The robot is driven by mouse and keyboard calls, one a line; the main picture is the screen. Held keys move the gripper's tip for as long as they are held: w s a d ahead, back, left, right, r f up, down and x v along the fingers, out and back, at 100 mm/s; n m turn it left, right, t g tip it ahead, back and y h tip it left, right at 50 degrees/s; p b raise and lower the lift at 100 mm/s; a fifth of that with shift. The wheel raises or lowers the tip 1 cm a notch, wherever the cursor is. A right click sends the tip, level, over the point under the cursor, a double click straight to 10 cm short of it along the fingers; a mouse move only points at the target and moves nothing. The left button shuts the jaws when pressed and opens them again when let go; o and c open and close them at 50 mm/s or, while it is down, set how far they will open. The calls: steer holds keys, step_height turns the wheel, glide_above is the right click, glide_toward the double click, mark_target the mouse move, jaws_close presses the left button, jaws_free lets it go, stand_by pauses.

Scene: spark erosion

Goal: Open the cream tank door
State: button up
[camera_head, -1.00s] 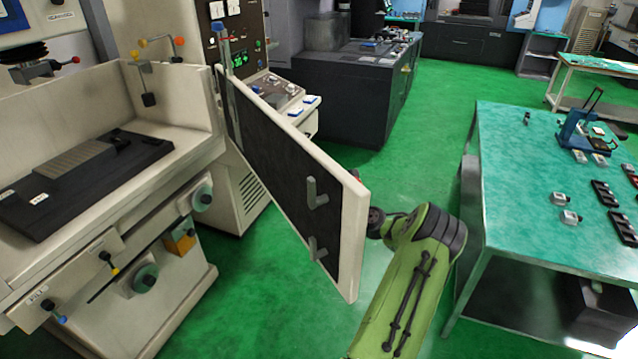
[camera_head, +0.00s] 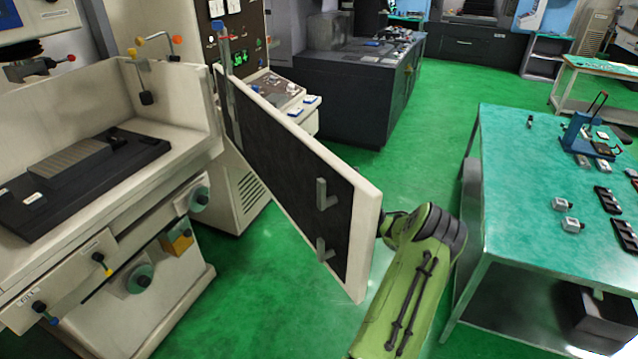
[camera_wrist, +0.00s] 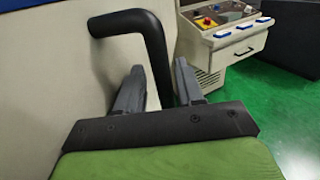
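The cream tank door (camera_head: 367,240) stands swung well out from the cream tank (camera_head: 180,165), hinged at its far edge. Its dark inner face (camera_head: 285,165) with two grey latch pieces (camera_head: 321,194) is turned toward the head camera. In the wrist view a black bent door handle (camera_wrist: 155,50) stands out from the door's cream outer face (camera_wrist: 60,90). My gripper (camera_wrist: 160,68) has one finger on each side of the handle bar, close against it. In the head view the door hides the fingers and handle.
A green-topped table (camera_head: 510,160) with small parts stands to the right, near my arm. A control cabinet (camera_head: 245,100) and a dark cabinet (camera_head: 345,95) stand behind the door. Green floor lies open between door and table.

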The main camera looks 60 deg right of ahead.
steer(key=shift+s, duration=0.5)
steer(key=b+v, duration=0.2)
steer(key=v, duration=1.3)
steer(key=shift+f, duration=0.1)
